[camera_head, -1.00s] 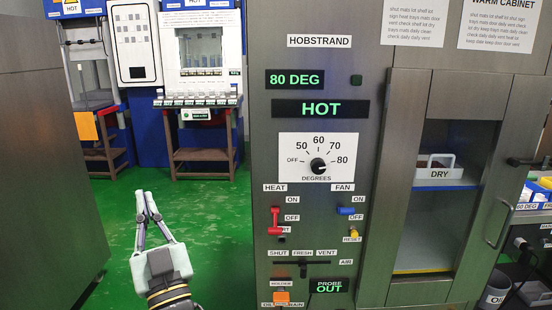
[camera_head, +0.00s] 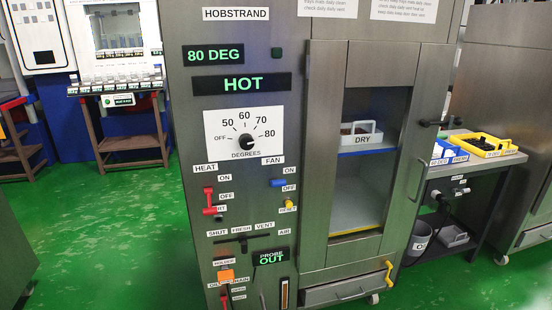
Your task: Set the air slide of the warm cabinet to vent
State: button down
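The warm cabinet (camera_head: 325,60) stands in the middle of the head view, with its control panel on the left side. The air slide (camera_head: 243,245) is a small dark knob on a dark horizontal slot low on the panel. Labels SHUT, FRESH and VENT run left to right above the slot, and AIR is at its right end. The knob sits under FRESH, left of VENT. My gripper is not in view.
Above the slide are a red heat lever (camera_head: 208,200), a blue fan switch (camera_head: 278,183) and the degrees dial (camera_head: 245,141). Green floor (camera_head: 110,230) is open to the left. A side table (camera_head: 490,165) stands right.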

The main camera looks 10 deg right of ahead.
aim_at(243, 240)
jog(key=l+u, duration=0.15)
jog(key=l, duration=1.05)
jog(key=l+u, duration=0.2)
jog(key=l, duration=1)
jog(key=k+l+u, duration=0.15)
jog(key=l, duration=1)
jog(key=i+l, duration=0.05)
